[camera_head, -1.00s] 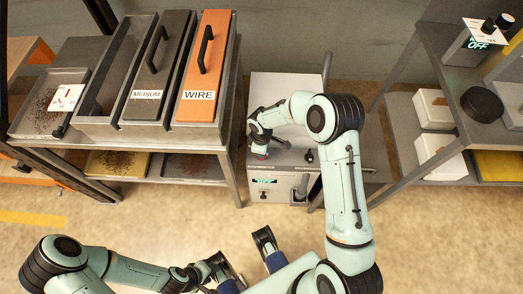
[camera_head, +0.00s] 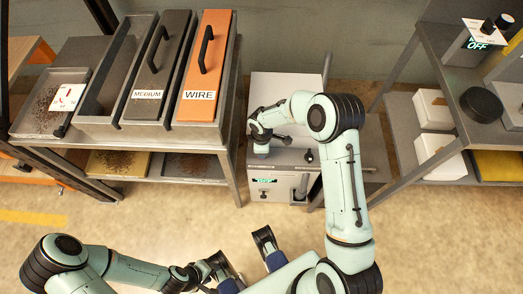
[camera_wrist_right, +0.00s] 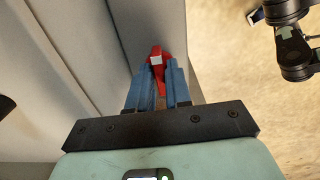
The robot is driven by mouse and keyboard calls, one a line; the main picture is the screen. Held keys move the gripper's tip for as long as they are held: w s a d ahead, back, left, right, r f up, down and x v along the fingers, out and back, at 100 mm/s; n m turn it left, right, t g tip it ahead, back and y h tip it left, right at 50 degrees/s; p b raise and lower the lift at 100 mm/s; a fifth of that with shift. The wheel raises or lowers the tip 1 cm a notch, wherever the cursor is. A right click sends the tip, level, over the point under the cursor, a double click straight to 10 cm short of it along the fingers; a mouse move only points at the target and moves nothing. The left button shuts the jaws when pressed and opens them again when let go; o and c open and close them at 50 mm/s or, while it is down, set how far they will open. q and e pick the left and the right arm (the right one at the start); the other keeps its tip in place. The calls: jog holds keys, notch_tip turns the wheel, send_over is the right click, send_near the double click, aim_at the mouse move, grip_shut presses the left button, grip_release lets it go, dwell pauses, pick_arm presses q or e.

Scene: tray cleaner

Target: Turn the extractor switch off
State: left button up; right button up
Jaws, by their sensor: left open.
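The extractor seems to be the grey box (camera_head: 287,88) on the floor between the tables. Its front has a small green display (camera_head: 264,181), whose text is too small to read surely. My right gripper (camera_head: 261,150) is at the box's front left upper edge, mostly hidden by its own wrist. In the right wrist view, a red switch-like part (camera_wrist_right: 157,58) with a pale patch sits at the tips of my right gripper (camera_wrist_right: 160,70). The blue fingers are close together, and whether they grip it is unclear. My left gripper (camera_head: 243,252) is open and empty above the floor.
A left table (camera_head: 205,152) holds a tray (camera_head: 40,128) and two handled blocks, marked MEDIUM (camera_head: 158,60) and WIRE (camera_head: 203,65). A right shelf (camera_head: 440,70) carries a device with a green OFF display (camera_head: 478,45) and white boxes (camera_head: 433,108). Front floor is clear.

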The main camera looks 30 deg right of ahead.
jog(key=shift+o, duration=0.9)
notch_tip(320, 180, up, 14)
jog(key=p, duration=0.2)
jog(key=shift+f, duration=0.25)
jog(key=s+a+f+m+g+y+p, duration=0.1)
jog(key=s+a+f+m+y+p, duration=0.2)
jog(key=s+a+f+m+p, duration=0.65)
jog(key=s+f+m, duration=0.1)
jog(key=s+m, duration=0.2)
jog(key=s, duration=0.5)
jog(key=s+a+f+m, duration=0.1)
jog(key=s+f+m, duration=0.1)
jog(key=s, duration=0.7)
jog(key=shift+a+m+y+p, duration=0.15)
jog(key=shift+m+y+p, duration=0.15)
jog(key=shift+m, duration=0.45)
